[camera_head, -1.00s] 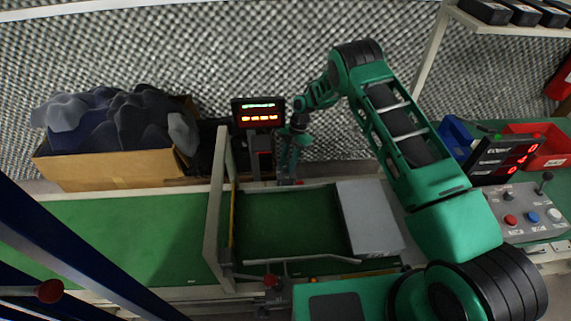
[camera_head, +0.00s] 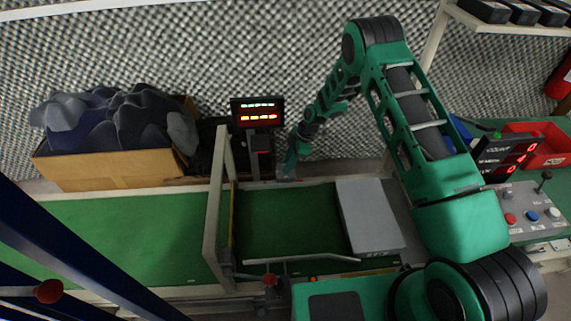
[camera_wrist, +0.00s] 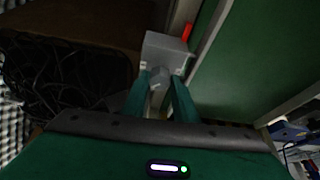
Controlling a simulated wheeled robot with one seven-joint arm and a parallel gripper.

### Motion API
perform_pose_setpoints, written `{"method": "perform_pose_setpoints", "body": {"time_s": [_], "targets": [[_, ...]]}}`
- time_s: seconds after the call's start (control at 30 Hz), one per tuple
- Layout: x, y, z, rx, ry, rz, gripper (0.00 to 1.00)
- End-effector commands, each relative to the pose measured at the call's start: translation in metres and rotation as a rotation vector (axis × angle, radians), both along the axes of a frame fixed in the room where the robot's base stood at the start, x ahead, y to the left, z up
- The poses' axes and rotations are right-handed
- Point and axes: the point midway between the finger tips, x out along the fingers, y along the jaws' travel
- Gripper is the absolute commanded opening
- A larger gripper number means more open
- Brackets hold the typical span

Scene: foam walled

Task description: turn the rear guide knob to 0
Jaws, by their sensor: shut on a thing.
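The rear guide knob (camera_wrist: 158,76) is a small grey knob on a grey block (camera_wrist: 166,48) in the wrist view. My gripper's two green fingers (camera_wrist: 160,92) stand on either side of it and are shut on it. A red marker (camera_wrist: 187,31) stands beyond the block. In the head view my gripper (camera_head: 287,167) reaches down at the far edge of the green bed, just right of the display post. The knob is hidden there. The display (camera_head: 258,113) shows lit rows of characters too small to read.
A cardboard box (camera_head: 105,168) of dark foam stands at the left. The green belt (camera_head: 120,235) runs in front, with an upright frame (camera_head: 215,205) across it. A grey plate (camera_head: 368,218) lies right of the bed. A button panel (camera_head: 530,212) and red tray (camera_head: 545,150) stand at right.

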Motion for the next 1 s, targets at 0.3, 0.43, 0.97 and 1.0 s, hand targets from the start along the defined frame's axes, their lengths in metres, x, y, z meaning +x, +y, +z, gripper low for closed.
{"method": "perform_pose_setpoints", "body": {"time_s": [0.3, 0.43, 0.97, 1.0], "targets": [[-0.0005, 0.0035, 0.003, 0.006, -0.006, -0.297, 0.04], [-0.0008, 0.004, 0.0033, 0.006, -0.007, -0.42, 0.04], [-0.0015, 0.0058, 0.0036, 0.008, -0.009, -0.793, 0.04], [-0.0015, 0.0058, 0.0036, 0.008, -0.009, -0.808, 0.04]]}}
